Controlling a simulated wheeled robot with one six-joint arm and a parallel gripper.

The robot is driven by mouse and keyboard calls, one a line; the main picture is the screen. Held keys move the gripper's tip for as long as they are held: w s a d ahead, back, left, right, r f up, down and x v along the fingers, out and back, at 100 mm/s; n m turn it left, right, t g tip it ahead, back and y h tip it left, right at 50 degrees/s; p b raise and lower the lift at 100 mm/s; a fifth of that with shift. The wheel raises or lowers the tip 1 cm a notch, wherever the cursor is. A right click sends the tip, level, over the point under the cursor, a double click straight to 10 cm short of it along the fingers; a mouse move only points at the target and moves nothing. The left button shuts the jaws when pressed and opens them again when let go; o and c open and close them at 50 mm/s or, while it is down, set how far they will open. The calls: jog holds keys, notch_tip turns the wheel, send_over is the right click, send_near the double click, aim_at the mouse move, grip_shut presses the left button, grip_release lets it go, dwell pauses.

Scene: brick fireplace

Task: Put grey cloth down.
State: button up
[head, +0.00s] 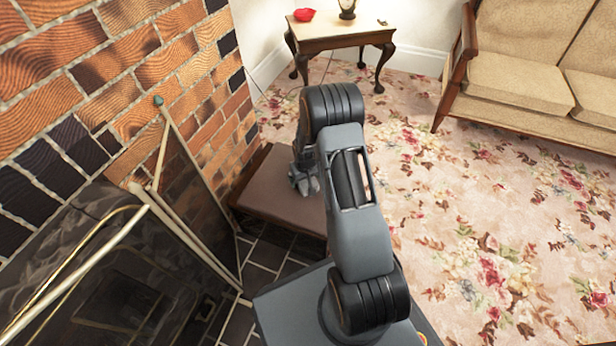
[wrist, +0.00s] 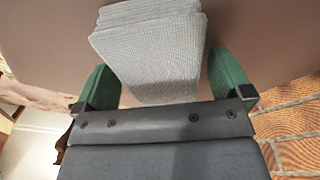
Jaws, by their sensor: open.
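The grey cloth (wrist: 150,50) is a folded, textured stack in the wrist view. It lies on a flat brown surface, which looks like the top of the low brown stool or box (head: 275,200) in the head view. My gripper (wrist: 163,78) is open, with one green finger on each side of the cloth's near end and a gap showing on both sides. In the head view my gripper (head: 305,183) is low over the brown top, partly behind my arm. The cloth cannot be made out in the head view.
A brick wall (head: 130,70) and a fireplace screen (head: 175,200) stand close on the left. A small wooden table (head: 340,35) with a red object (head: 303,14) is at the back. A beige sofa (head: 540,70) is at the right. Flowered carpet (head: 480,220) lies clear between.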

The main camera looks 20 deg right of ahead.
jog(key=shift+r, duration=0.15)
notch_tip(320, 180, up, 12)
jog(key=s+p, duration=0.2)
jog(key=p, duration=0.4)
notch_tip(320, 180, up, 13)
send_over(306, 181)
jog(key=s+a, duration=0.5)
jog(key=s, duration=0.1)
jog(key=s+a+r, duration=0.2)
jog(key=s+r, duration=0.2)
jog(key=s, duration=0.3)
jog(key=s+a+r+t, duration=0.1)
jog(key=s+a+r, duration=0.2)
jog(key=s, duration=0.4)
jog(key=shift+a+r, duration=0.15)
jog(key=shift+r, duration=0.65)
